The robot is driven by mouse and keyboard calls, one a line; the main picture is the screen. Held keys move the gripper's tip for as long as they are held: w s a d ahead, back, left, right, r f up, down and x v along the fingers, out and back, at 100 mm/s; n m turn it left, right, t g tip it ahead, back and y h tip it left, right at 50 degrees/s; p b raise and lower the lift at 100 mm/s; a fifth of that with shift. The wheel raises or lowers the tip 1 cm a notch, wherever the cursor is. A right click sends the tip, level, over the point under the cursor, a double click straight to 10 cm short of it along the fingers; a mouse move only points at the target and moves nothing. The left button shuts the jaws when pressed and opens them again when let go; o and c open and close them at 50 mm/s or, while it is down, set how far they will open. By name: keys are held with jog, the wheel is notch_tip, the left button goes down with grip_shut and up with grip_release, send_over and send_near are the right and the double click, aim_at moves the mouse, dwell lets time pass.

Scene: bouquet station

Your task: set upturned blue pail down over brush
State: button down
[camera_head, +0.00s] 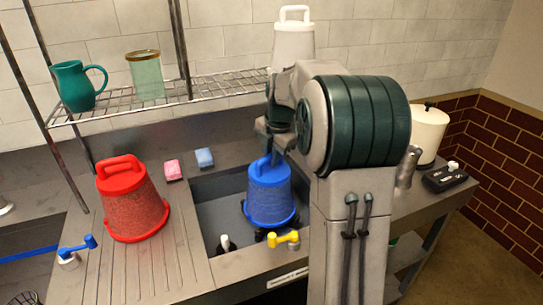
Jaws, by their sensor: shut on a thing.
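The blue pail (270,197) is upside down, base and handle up and wide rim down, in or just above the sink basin. My gripper (275,157) is at its top, shut on the pail's handle; my arm hides part of the grip. I cannot tell whether the rim touches anything. Dark bits show at the pail's lower edge, and I cannot tell what they are. A small black-and-white thing (225,244) stands in the sink left of the pail. I cannot make out the brush for certain; it may be under the pail or be this small thing.
An upturned red pail (134,203) stands on the ribbed drainboard at left. Pink (173,171) and blue (205,158) sponges lie behind the sink (212,218). A yellow tap lever (285,240) is close in front of the blue pail. A wire shelf (215,87) runs above.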

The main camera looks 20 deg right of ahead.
jog(key=shift+f+b, duration=0.9)
jog(key=shift+f, duration=0.45)
jog(key=c, duration=1.3)
grip_release()
notch_tip(320, 180, up, 14)
jog(key=s+d+p, duration=0.1)
jog(key=s, duration=0.1)
jog(key=shift+s+f, duration=0.25)
jog(key=shift+s, duration=0.05)
